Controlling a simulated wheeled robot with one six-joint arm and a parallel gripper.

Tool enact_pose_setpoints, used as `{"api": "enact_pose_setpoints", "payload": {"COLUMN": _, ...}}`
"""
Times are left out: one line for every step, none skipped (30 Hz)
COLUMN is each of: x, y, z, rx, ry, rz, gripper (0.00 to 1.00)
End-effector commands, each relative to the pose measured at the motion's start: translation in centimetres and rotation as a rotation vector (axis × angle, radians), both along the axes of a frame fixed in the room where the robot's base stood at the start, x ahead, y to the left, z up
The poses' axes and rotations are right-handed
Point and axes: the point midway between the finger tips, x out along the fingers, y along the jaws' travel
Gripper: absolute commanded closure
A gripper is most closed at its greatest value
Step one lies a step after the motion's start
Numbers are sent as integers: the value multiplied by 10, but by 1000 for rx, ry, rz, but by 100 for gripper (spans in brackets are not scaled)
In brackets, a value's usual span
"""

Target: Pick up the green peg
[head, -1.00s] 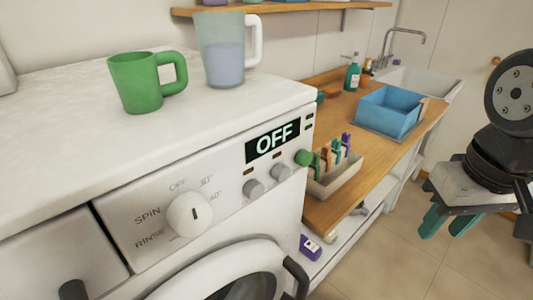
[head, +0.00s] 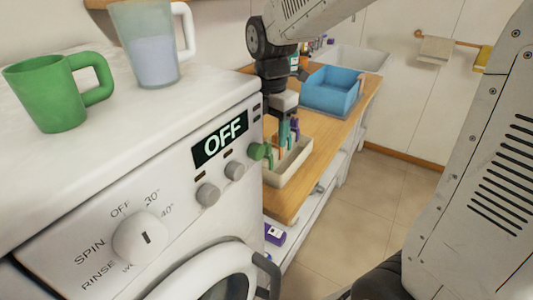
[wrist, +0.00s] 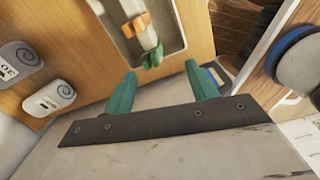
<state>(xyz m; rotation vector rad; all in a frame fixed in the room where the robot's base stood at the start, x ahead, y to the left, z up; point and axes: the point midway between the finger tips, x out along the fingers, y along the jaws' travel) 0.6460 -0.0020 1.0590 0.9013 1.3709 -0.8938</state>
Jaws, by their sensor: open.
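The green peg lies a little ahead of the gap between the fingers.
The washing machine (head: 120,180) stands close left of the tray, with a green mug (head: 45,95) and a jug (head: 150,45) on top. A blue bin (head: 330,92) sits farther back on the counter. A purple box (head: 274,233) lies on the shelf below.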

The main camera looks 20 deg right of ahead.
Motion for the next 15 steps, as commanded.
{"api": "enact_pose_setpoints", "payload": {"x": 7, "y": 2, "z": -6, "rx": 0, "ry": 7, "rz": 60, "gripper": 43}}
{"api": "enact_pose_setpoints", "payload": {"x": 11, "y": 3, "z": -7, "rx": 0, "ry": 7, "rz": 92, "gripper": 43}}
{"api": "enact_pose_setpoints", "payload": {"x": 14, "y": 4, "z": -9, "rx": -1, "ry": 8, "rz": 126, "gripper": 43}}
{"api": "enact_pose_setpoints", "payload": {"x": 16, "y": 4, "z": -12, "rx": 0, "ry": 8, "rz": 145, "gripper": 43}}
{"api": "enact_pose_setpoints", "payload": {"x": 17, "y": 4, "z": -14, "rx": -1, "ry": 9, "rz": 158, "gripper": 43}}
{"api": "enact_pose_setpoints", "payload": {"x": 18, "y": 5, "z": -17, "rx": -1, "ry": 10, "rz": 170, "gripper": 43}}
{"api": "enact_pose_setpoints", "payload": {"x": 18, "y": 5, "z": -20, "rx": 0, "ry": 10, "rz": 176, "gripper": 43}}
{"api": "enact_pose_setpoints", "payload": {"x": 18, "y": 5, "z": -24, "rx": -1, "ry": 11, "rz": 178, "gripper": 43}}
{"api": "enact_pose_setpoints", "payload": {"x": 18, "y": 5, "z": -28, "rx": -1, "ry": 11, "rz": 179, "gripper": 43}}
{"api": "enact_pose_setpoints", "payload": {"x": 18, "y": 5, "z": -32, "rx": -1, "ry": 11, "rz": 178, "gripper": 43}}
{"api": "enact_pose_setpoints", "payload": {"x": 18, "y": 4, "z": -35, "rx": -1, "ry": 12, "rz": 178, "gripper": 43}}
{"api": "enact_pose_setpoints", "payload": {"x": 18, "y": 4, "z": -40, "rx": -1, "ry": 11, "rz": 177, "gripper": 43}}
{"api": "enact_pose_setpoints", "payload": {"x": 17, "y": 4, "z": -43, "rx": 0, "ry": 10, "rz": 177, "gripper": 43}}
{"api": "enact_pose_setpoints", "payload": {"x": 17, "y": 4, "z": -46, "rx": -1, "ry": 11, "rz": 176, "gripper": 43}}
{"api": "enact_pose_setpoints", "payload": {"x": 16, "y": 3, "z": -52, "rx": -1, "ry": 11, "rz": 176, "gripper": 43}}
